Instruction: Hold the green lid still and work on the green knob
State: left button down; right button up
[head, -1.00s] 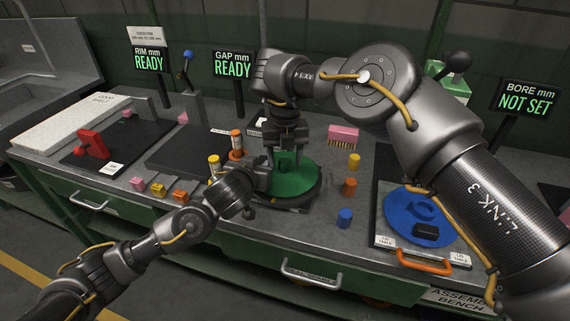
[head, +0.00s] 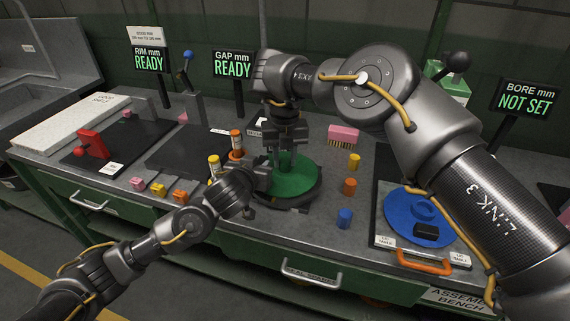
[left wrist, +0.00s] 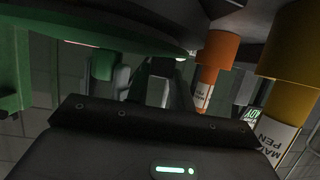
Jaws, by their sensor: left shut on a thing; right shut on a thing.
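The green lid (head: 304,181) lies on a dark round stand in the middle of the bench. My left gripper (head: 264,178) is shut at the lid's left edge; its jaws are partly hidden. The left wrist view shows the underside of a green round edge (left wrist: 110,35), which looks like the lid. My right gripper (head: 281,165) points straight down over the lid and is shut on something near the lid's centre. That is where the green knob would be, but the fingers hide it.
An orange marker pen (head: 236,143) and a yellow one (head: 214,166) stand close to my left gripper. A blue lid (head: 399,212) lies on a mat at right. A pink brush (head: 343,134) and small coloured pieces stand right of the green lid. The bore sign (head: 526,101) reads NOT SET.

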jog(key=n, duration=0.5)
jog(key=shift+n, duration=0.4)
jog(key=n, duration=1.6)
jog(key=shift+r, duration=0.1)
jog(key=o, duration=1.2)
jog(key=shift+c, duration=0.2)
